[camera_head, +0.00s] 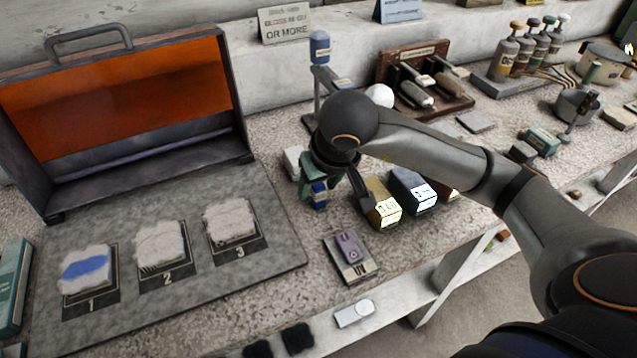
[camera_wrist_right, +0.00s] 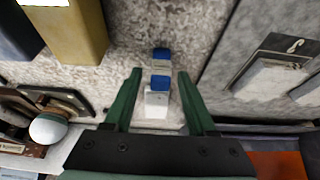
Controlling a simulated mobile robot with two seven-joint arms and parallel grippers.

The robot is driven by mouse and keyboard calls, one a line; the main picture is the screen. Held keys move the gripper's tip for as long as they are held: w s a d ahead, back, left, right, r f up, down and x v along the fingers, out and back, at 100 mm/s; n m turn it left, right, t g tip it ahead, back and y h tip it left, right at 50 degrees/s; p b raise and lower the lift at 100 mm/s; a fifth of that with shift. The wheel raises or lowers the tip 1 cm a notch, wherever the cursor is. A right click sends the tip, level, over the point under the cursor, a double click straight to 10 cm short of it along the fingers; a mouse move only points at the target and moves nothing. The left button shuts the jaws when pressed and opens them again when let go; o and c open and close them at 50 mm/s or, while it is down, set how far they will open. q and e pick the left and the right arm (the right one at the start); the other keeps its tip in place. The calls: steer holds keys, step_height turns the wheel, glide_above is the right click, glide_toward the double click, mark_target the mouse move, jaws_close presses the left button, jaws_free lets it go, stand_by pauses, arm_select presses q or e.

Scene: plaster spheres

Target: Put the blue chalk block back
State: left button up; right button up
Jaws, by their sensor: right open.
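The blue chalk block (camera_head: 319,187), with a pale label band, stands on the speckled counter just below my right gripper (camera_head: 332,188). In the right wrist view the blue chalk block (camera_wrist_right: 161,84) lies between the green fingers of my right gripper (camera_wrist_right: 160,73). These fingers are apart, with a gap on each side of it. A white block (camera_wrist_right: 157,103) is beside it, partly hidden in the head view. Whether the block is touching the counter or the white block is hard to tell. My left gripper is not in view.
A yellow block (camera_head: 383,203) and a dark block (camera_head: 413,190) stand close to the right of the gripper. A grey board (camera_head: 210,283) with several numbered plaster samples lies left, before an open orange-lined case (camera_head: 120,95). A thin stand (camera_head: 318,85) rises behind.

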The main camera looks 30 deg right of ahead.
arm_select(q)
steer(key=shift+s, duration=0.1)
arm_select(e)
steer(key=shift+r+p, duration=0.3)
steer(key=shift+p, duration=0.05)
arm_select(q)
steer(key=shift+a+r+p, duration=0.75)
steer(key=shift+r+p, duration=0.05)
steer(key=shift+p, duration=0.2)
arm_select(e)
steer(key=v, duration=1.1)
steer(key=shift+s+r, duration=0.15)
steer(key=shift+r, duration=0.25)
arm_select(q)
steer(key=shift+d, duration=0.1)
